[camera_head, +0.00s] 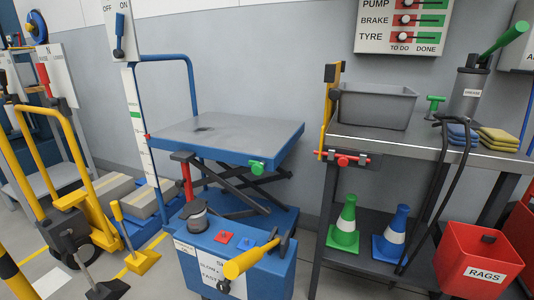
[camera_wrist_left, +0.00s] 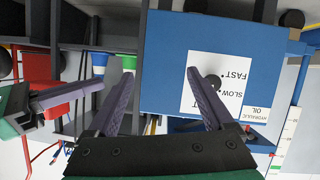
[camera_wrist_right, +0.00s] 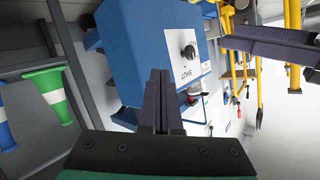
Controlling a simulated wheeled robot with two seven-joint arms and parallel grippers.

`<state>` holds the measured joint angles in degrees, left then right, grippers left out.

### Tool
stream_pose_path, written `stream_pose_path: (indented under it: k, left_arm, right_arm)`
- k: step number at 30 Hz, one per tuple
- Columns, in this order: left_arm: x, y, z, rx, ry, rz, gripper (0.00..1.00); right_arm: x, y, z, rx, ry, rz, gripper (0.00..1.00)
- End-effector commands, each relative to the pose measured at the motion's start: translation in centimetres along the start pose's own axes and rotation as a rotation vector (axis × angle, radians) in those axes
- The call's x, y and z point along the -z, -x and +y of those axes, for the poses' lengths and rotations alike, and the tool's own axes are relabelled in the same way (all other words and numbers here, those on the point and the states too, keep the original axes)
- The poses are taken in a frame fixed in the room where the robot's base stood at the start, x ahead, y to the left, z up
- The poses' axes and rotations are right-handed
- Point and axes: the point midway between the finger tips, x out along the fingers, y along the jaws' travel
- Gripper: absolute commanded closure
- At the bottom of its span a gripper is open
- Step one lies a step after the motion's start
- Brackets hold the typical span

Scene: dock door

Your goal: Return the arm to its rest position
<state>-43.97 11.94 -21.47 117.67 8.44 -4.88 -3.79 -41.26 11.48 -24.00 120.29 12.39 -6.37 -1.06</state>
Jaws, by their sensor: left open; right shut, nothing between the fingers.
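Neither gripper can be made out in the head view. In the left wrist view my left gripper (camera_wrist_left: 160,73) is open and empty, its two dark fingers spread in front of the blue box with the SLOW–FAST label (camera_wrist_left: 225,80). In the right wrist view my right gripper (camera_wrist_right: 161,72) is shut with nothing between its fingers, in front of a blue box with a knob (camera_wrist_right: 160,45). Part of a dark gripper finger (camera_wrist_right: 270,48) shows at the upper right of that view. Part of another gripper (camera_wrist_left: 65,95) shows at the left of the left wrist view.
A blue lift table (camera_head: 225,135) stands at centre, with the blue control box (camera_head: 235,268) in front. At right is a grey bench (camera_head: 440,150) bearing a grey bin (camera_head: 375,107). A red RAGS bin (camera_head: 475,265) hangs low. A yellow pallet jack (camera_head: 85,215) stands left.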

Motion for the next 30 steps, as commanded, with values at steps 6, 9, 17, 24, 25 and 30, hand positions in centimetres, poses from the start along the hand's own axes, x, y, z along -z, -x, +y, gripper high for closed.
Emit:
stream_pose_path:
  k: [6, 9, 17, 24, 25, 30]
  left_arm:
    - [-0.6, 2.3, 1.7, -0.004, 0.110, -0.197, 0.14]
    - [-1.7, 3.9, 0.1, 0.041, 0.077, -0.298, 0.14]
    - [-3.2, 13.0, -4.3, 0.179, 0.011, -0.639, 0.14]
    - [-3.1, 25.3, -5.9, 0.273, 0.010, -0.971, 0.14]
    - [-3.2, 26.3, -5.9, 0.278, 0.013, -0.998, 0.14]
    - [-4.3, 28.7, -5.8, 0.289, 0.019, -1.070, 0.14]
  right_arm:
    - [-3.6, 4.0, 0.8, -0.069, 0.008, -0.257, 1.00]
    - [-4.4, 5.7, 2.4, -0.118, 0.038, -0.355, 1.00]
    - [-4.8, 15.0, 6.4, -0.272, 0.092, -0.688, 1.00]
    - [-3.8, 27.3, 7.2, -0.384, 0.080, -1.014, 1.00]
    - [-3.8, 28.3, 7.1, -0.391, 0.077, -1.041, 1.00]
    - [-4.8, 30.8, 7.1, -0.405, 0.067, -1.112, 1.00]
